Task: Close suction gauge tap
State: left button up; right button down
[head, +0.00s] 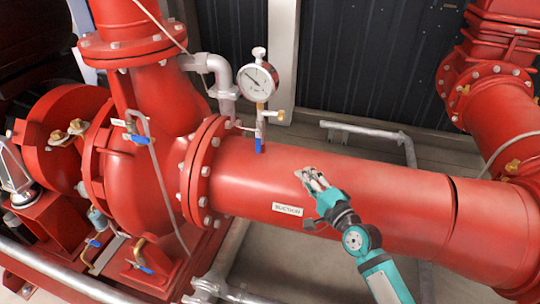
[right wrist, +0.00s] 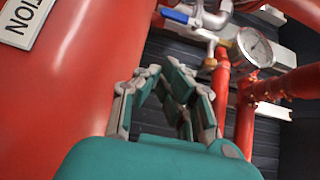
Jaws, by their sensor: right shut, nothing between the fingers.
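The suction gauge (head: 258,82) is a round white dial on a thin pipe above the red suction pipe (head: 390,195). Its tap has a blue lever (head: 258,145) below the gauge, pointing down along the thin pipe in the head view. In the right wrist view the blue lever (right wrist: 174,14) is at the top and the gauge (right wrist: 256,46) to its right. My right gripper (head: 304,174) is shut and empty, in front of the suction pipe, right of and lower than the lever, apart from it. My left gripper is not in view.
The SUCTION label (head: 287,209) is on the pipe, left of my right gripper. The red pump casing (head: 135,175) and a bolted flange (head: 205,175) stand at left. A grey pipe elbow (head: 215,68) is left of the gauge. A grey rail (head: 365,130) runs behind.

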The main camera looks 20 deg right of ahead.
jog(key=shift+a+r, duration=0.25)
jog(key=shift+r, duration=0.05)
send_near(265, 146)
jog(key=w+d, duration=0.2)
jog(key=w, duration=0.1)
jog(key=shift+w+d+r, duration=0.1)
jog(key=shift+d+r, duration=0.2)
jog(key=shift+r, duration=0.1)
jog(key=w+a, duration=0.1)
jog(key=w+a+p, duration=0.1)
jog(key=shift+w+a+f, duration=0.1)
jog(key=shift+w+a, duration=0.05)
jog(key=shift+a, duration=0.15)
jog(key=shift+w+a, duration=0.1)
jog(key=shift+a, duration=0.15)
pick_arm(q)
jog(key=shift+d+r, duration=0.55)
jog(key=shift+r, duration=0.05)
pick_arm(e)
jog(key=shift+w+a, duration=0.1)
jog(key=shift+a, duration=0.05)
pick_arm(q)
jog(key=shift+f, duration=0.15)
pick_arm(e)
jog(key=shift+w+a+f, duration=0.2)
jog(key=shift+a+f, duration=0.1)
